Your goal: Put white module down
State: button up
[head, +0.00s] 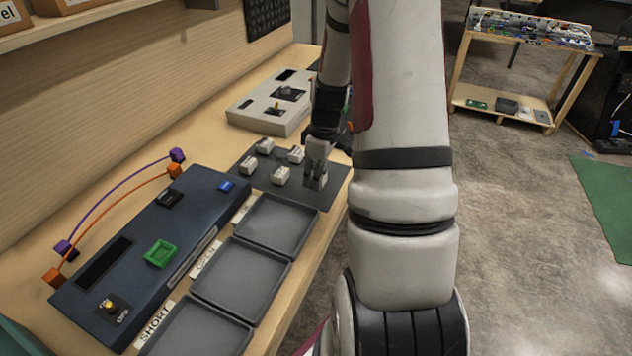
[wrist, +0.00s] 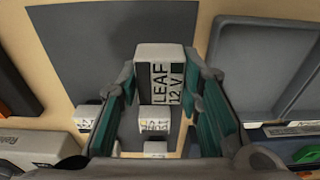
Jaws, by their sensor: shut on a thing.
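My gripper (head: 318,158) is over the right part of a dark grey mat (head: 328,196) on the bench. In the wrist view the module sits between the green-padded fingers (wrist: 166,88). In the head view the held module (head: 317,181) is low over the mat, partly hidden by the fingers. I cannot tell whether it touches the mat. Several other white modules (head: 280,175) stand on the mat to the left.
Grey trays (head: 228,322) line the bench's front edge, with OPEN and SHORT labels beside them. A dark blue console (head: 135,235) with a green square socket (head: 160,253) lies left of them. A pale console (head: 258,112) stands behind the mat. The bench's right edge is close to the mat.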

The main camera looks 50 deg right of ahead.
jog(key=shift+w+d, duration=0.2)
jog(key=shift+w, duration=0.1)
jog(key=shift+w+d+f+p, duration=0.1)
jog(key=shift+f+p, duration=0.2)
jog(key=shift+f, duration=1.5)
jog(key=shift+f, duration=0.1)
jog(key=o, duration=1.2)
